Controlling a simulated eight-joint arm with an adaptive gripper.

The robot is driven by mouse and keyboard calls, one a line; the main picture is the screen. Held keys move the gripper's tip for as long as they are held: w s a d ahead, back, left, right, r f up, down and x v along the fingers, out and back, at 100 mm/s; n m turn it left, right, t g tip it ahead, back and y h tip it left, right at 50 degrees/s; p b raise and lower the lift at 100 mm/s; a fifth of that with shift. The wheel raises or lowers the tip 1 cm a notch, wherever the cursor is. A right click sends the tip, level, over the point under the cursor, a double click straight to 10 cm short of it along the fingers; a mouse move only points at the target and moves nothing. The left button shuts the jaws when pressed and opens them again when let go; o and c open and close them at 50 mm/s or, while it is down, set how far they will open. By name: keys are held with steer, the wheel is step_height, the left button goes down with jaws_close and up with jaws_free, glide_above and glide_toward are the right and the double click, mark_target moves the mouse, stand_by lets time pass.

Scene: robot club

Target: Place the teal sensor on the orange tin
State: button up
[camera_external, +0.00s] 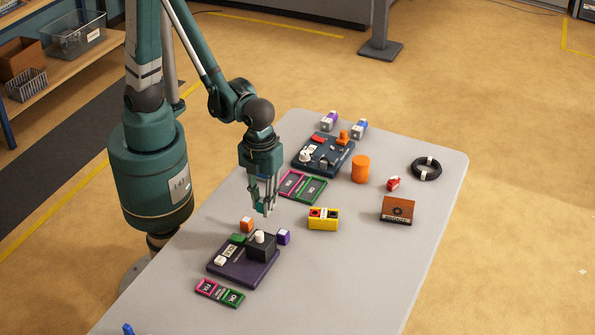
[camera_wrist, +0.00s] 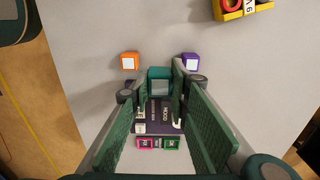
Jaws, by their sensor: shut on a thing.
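The teal sensor (camera_wrist: 160,75) is a small block with a paler face, seen between my fingertips in the wrist view. My gripper (camera_external: 264,210) is shut on it and holds it above the table, near the left edge. In the wrist view, the gripper's green finger pads (camera_wrist: 161,92) flank the sensor. In the external view, the fingers mostly hide the sensor. The orange tin (camera_external: 360,169) is an upright cylinder on the table, to the right of my gripper and farther back. Its top looks bare. The tin does not show in the wrist view.
An orange cube (camera_external: 246,225), a purple cube (camera_external: 284,237) and a dark purple board (camera_external: 232,271) lie in front of my gripper. A yellow block (camera_external: 323,219) and green-pink trays (camera_external: 303,187) stand towards the tin. A navy board (camera_external: 338,168) is just left of it.

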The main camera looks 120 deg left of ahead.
steer(key=shift+w+a+r, duration=0.15)
steer(key=shift+w+a, duration=0.2)
steer(key=w+a+r+p, duration=0.2)
steer(key=w+a, duration=0.3)
steer(key=a, duration=0.7)
steer(key=w+a+r+p, duration=0.3)
steer(key=w+a, duration=0.2)
steer(key=a, duration=0.8)
steer(key=w+a+r+p, duration=0.2)
steer(key=w+a, duration=0.3)
steer(key=a, duration=0.7)
steer(key=shift+w+a+r+p, duration=0.2)
steer(key=shift+r+p, duration=0.2)
steer(key=shift+p, duration=0.15)
glide_above(361, 160)
steer(key=shift+a+f, duration=0.1)
steer(key=shift+f, duration=3.05)
steer(key=shift+f, duration=0.1)
steer(key=shift+f, duration=1.75)
steer(key=shift+f+b, duration=0.2)
steer(key=shift+b, duration=0.3)
